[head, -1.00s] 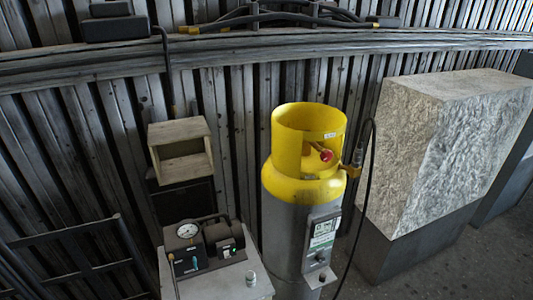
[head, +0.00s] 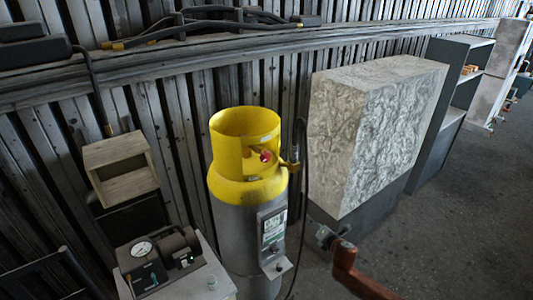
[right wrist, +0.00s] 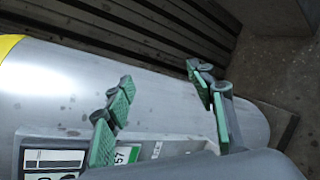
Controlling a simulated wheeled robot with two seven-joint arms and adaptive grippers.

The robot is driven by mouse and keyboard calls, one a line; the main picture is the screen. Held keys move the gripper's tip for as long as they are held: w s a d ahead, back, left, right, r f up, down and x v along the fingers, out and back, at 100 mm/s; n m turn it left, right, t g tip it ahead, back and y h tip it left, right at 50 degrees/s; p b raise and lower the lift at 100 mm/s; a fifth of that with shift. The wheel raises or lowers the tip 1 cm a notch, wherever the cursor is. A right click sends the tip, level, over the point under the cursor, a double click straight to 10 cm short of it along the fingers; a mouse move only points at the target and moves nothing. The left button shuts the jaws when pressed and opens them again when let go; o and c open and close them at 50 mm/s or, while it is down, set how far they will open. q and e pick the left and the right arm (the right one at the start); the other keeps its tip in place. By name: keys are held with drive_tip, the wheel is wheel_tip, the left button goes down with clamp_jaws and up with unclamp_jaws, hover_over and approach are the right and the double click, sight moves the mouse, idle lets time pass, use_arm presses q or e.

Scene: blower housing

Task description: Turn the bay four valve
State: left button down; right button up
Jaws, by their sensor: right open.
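A grey gas cylinder (head: 240,230) with a yellow collar (head: 232,150) stands upright left of centre in the head view. A small red valve knob (head: 265,156) shows inside the collar's opening. My right gripper (head: 326,238) is at the lower right, right of the cylinder and below the collar, apart from the knob. In the right wrist view, my right gripper (right wrist: 162,105) is open and empty, its green pads in front of the cylinder's grey side (right wrist: 60,85). The knob is not in that view. No bay number is readable. My left gripper is not in view.
A black hose (head: 305,170) hangs from the fitting on the cylinder's right. A pump with a gauge (head: 158,262) sits on a small table to the left, below a wooden box (head: 120,168). A rough stone block (head: 370,135) stands at the right. Open floor (head: 450,230) lies front right.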

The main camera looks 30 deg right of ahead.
drive_tip(key=w+a+r+n+t+y+p, duration=0.1)
drive_tip(key=w+a+r+n, duration=0.15)
drive_tip(key=r, duration=0.75)
drive_tip(key=w+a+r+n+t+y, duration=0.15)
drive_tip(key=a+r+n, duration=0.25)
drive_tip(key=r, duration=0.6)
drive_tip(key=n+t+y+p, duration=0.2)
drive_tip(key=n, duration=0.6)
approach(267, 158)
drive_tip(key=w, duration=0.3)
drive_tip(key=w+p, duration=0.1)
drive_tip(key=w, duration=0.5)
drive_tip(key=shift+w+a, duration=0.15)
drive_tip(key=shift+w+a+f, duration=0.1)
drive_tip(key=shift+w+f, duration=0.1)
drive_tip(key=shift+w, duration=0.65)
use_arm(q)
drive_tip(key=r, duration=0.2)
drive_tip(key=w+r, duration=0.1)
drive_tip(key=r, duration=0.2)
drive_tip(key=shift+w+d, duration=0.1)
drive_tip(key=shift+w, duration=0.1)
use_arm(e)
drive_tip(key=shift+c, duration=0.6)
drive_tip(key=c, duration=1)
drive_tip(key=shift+c, duration=0.2)
